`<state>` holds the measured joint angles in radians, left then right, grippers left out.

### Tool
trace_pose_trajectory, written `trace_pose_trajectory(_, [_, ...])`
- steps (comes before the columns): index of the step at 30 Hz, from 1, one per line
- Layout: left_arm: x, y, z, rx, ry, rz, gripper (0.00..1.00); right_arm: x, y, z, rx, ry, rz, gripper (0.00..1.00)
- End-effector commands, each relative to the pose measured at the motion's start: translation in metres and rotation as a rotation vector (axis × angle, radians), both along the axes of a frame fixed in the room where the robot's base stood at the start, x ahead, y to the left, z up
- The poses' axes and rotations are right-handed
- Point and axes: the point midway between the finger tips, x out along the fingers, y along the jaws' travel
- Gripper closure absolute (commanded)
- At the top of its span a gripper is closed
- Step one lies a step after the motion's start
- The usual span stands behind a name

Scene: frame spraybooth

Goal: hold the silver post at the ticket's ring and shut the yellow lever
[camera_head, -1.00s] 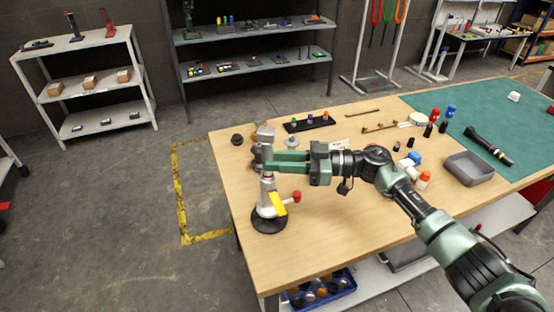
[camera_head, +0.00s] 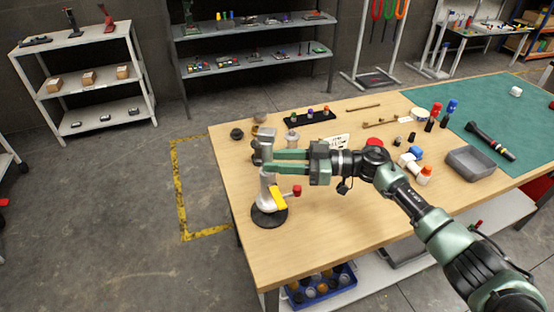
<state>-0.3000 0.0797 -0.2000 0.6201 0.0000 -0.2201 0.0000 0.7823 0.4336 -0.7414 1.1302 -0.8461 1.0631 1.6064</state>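The silver post (camera_head: 267,184) stands upright on a round black base (camera_head: 269,218) near the table's left edge. A yellow lever (camera_head: 278,197) slopes down and right from its lower part, and a red knob (camera_head: 297,190) sticks out to the right. My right gripper (camera_head: 276,161) reaches in from the right at the post's upper part. Its two green fingers are apart, with a gap between them. The lower finger hides part of the post; contact is unclear. A white printed card (camera_head: 336,143) lies behind the gripper. No ring can be made out. My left gripper is out of view.
A dark tray with coloured pieces (camera_head: 309,117) and a white-grey pot (camera_head: 291,138) stand behind the gripper. Bottles (camera_head: 424,175) and a grey bin (camera_head: 470,163) are to the right. The wooden table front (camera_head: 340,225) is clear.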

Motion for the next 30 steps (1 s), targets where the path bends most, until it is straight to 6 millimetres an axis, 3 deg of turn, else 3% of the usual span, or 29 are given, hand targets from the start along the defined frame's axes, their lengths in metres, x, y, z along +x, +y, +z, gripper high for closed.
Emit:
trace_pose_trajectory(13, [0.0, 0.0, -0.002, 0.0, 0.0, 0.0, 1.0, 0.0, -0.006, -0.002, -0.003, -0.001, -0.002, 0.52])
trace_pose_trajectory(24, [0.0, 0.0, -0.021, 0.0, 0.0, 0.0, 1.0, -0.007, -0.064, 0.0, -0.002, -0.002, -0.002, 0.52])
trace_pose_trajectory(30, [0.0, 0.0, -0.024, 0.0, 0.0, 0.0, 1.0, -0.01, -0.077, 0.002, 0.0, -0.002, 0.0, 0.52])
